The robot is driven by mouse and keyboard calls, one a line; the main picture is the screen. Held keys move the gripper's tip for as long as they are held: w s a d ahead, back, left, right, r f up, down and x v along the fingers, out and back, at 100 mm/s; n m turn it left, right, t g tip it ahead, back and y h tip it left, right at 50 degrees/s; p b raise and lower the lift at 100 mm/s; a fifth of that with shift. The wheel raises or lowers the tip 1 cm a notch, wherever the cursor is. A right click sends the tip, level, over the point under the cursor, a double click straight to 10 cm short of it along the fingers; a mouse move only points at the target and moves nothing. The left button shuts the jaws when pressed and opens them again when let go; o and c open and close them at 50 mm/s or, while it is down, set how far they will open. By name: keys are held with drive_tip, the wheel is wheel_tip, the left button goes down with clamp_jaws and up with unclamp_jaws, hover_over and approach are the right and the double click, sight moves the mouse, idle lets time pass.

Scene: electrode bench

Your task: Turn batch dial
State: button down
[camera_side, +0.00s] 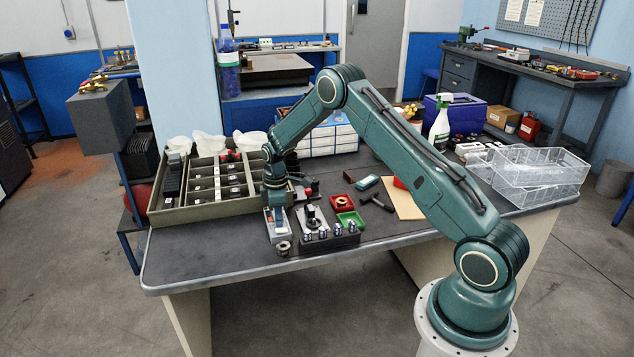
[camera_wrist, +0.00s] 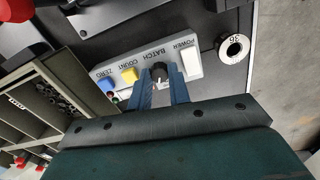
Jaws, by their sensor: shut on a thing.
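The batch dial (camera_wrist: 159,70) is a dark round knob with a pale pointer line, on a light grey control box (camera_wrist: 128,75) labelled BATCH, COUNT, ZERO and POWER. In the wrist view my gripper (camera_wrist: 160,82) has its two blue fingers on either side of the dial, shut on it. The fingers and palm hide part of the dial and the box's near side. In the side view my gripper (camera_side: 275,206) points down over the control box (camera_side: 279,229), and the dial is hidden there.
A yellow button (camera_wrist: 129,75), blue button (camera_wrist: 105,84) and white power switch (camera_wrist: 190,60) sit beside the dial. A metal ring (camera_wrist: 233,47) lies off the box's power end. A divided tray (camera_side: 210,211) stands left; a dark electrode block (camera_side: 312,241) stands close on the right.

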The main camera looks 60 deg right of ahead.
drive_tip(key=shift+m, duration=0.6)
